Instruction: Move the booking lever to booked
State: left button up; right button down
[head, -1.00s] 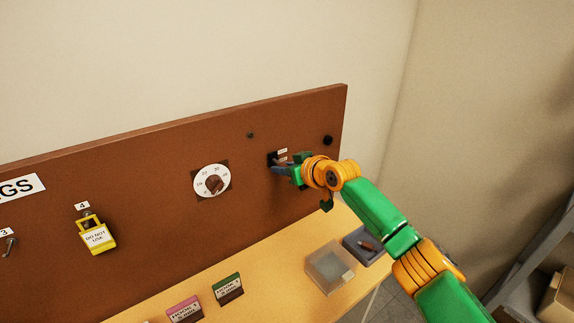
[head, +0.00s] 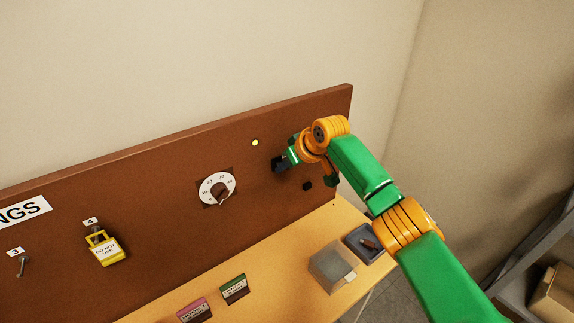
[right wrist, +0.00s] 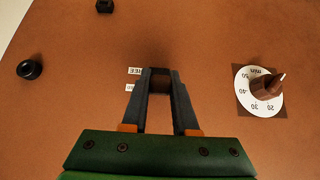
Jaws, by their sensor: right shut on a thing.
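The booking lever (right wrist: 160,77) is a dark piece on the brown board, between my right gripper's fingertips in the right wrist view. My right gripper (right wrist: 161,84) is shut on it. In the head view the right gripper (head: 280,163) is against the board and hides the lever. Beside the lever are two small white labels; one (right wrist: 135,71) reads FREE, and the other (right wrist: 126,87) is partly covered by a finger. A small round lamp (head: 255,142) on the board glows yellow. My left gripper is not in view.
A white dial (head: 217,189) with a brown knob is left of my gripper. A black block (head: 307,186) and a round black knob (right wrist: 29,69) are also on the board. A yellow padlock (head: 106,250) hangs further left. A clear box (head: 331,269) and a grey tray (head: 368,243) stand on the table.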

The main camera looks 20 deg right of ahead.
jog(key=c, duration=0.7)
grip_release()
jog(key=b+v, duration=0.3)
jog(key=v, duration=0.4)
